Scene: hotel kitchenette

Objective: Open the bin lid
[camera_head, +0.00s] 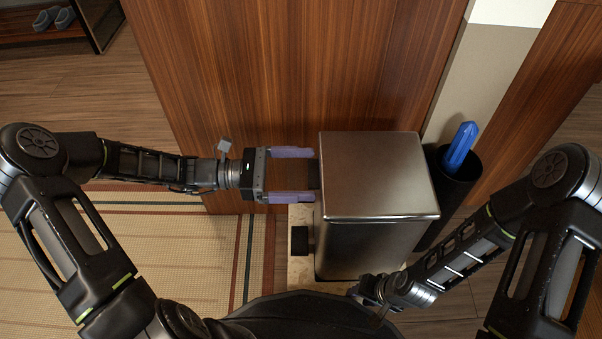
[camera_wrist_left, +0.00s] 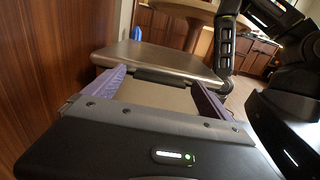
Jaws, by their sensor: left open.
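The bin (camera_head: 365,247) is a brushed-metal box standing on the floor. Its flat lid (camera_head: 378,175) is shut, and also shows in the left wrist view (camera_wrist_left: 160,57). A dark tab (camera_wrist_left: 165,76) sits at the lid edge facing my left gripper. My left gripper (camera_head: 313,174) is open, its purple fingers level with that edge, one on each side of the tab; I cannot tell whether they touch. It also shows in the left wrist view (camera_wrist_left: 158,84). My right gripper (camera_head: 368,290) is low by the bin's near right corner, partly hidden, its jaws unclear.
A black pedal-like block (camera_head: 299,240) juts from the bin's left side. A wooden panel (camera_head: 270,80) rises behind the bin. A dark round container (camera_head: 455,190) with a blue object (camera_head: 461,145) stands to its right. A striped rug (camera_head: 180,250) lies left.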

